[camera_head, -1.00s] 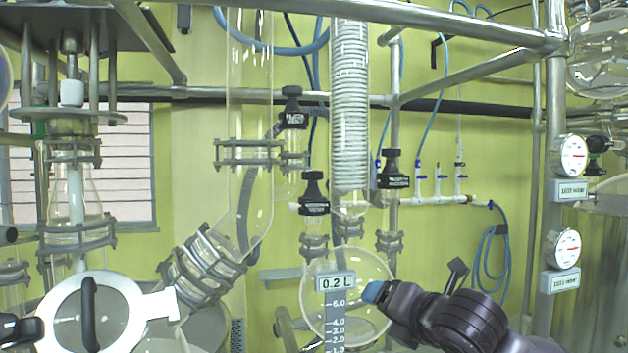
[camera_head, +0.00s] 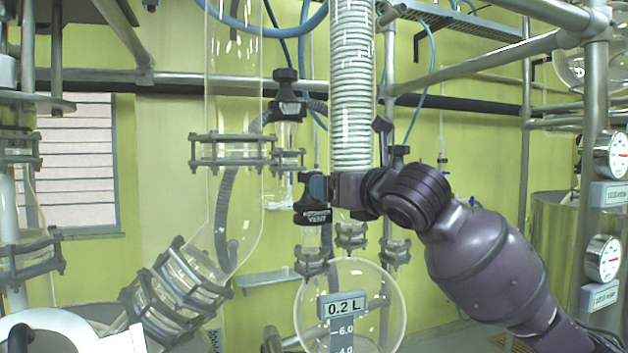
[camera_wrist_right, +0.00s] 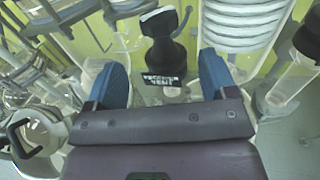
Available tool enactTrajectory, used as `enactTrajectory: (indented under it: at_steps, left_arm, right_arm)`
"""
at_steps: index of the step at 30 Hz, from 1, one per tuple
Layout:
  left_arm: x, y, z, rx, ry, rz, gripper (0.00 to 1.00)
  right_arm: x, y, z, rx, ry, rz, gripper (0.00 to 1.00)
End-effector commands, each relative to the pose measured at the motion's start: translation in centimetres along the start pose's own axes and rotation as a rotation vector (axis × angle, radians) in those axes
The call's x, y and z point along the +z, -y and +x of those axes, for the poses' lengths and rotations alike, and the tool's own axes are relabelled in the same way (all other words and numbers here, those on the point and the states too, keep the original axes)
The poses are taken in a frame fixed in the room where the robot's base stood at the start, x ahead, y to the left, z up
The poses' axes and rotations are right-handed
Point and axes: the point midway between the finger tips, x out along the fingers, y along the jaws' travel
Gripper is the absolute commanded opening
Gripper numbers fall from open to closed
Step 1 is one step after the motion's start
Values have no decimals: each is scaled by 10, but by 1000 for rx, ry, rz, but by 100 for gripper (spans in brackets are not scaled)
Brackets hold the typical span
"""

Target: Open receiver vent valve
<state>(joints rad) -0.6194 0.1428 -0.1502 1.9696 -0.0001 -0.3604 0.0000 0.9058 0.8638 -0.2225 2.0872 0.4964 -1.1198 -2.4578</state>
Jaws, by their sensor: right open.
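The receiver vent valve (camera_head: 312,214) is a black knob with a "RECEIVER VENT" label, above the round glass receiver flask (camera_head: 378,290). In the right wrist view, the valve (camera_wrist_right: 162,50) stands upright between and a little beyond my two blue fingertips. My right gripper (camera_head: 318,186) is at the height of the knob in the head view and hides part of its upper portion. In the wrist view, my right gripper (camera_wrist_right: 161,75) is open, with clear gaps to the knob on both sides. My left gripper is not in view.
Another black valve (camera_head: 287,95) stands up and left of the vent valve. The glass condenser coil (camera_head: 352,100) rises close behind my right gripper. Metal frame bars (camera_head: 480,66) cross above my right arm. A flanged glass elbow (camera_head: 175,290) sits at lower left.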

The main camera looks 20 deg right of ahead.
Motion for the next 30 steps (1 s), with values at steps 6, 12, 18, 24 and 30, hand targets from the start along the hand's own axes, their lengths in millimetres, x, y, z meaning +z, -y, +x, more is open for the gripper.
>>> enactTrajectory:
  at_steps: [6,12,18,24,30]
  left_arm:
    - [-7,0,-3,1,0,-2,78]
    - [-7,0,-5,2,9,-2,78]
    - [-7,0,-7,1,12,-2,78]
    - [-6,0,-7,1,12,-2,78]
    - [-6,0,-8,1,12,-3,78]
  right_arm:
    - [1,0,38,1,-2,6,78]
    - [1,0,63,1,-2,4,78]
    - [0,-1,75,1,0,1,78]
    - [0,0,76,0,0,0,78]
    - [0,0,76,0,-1,1,63]
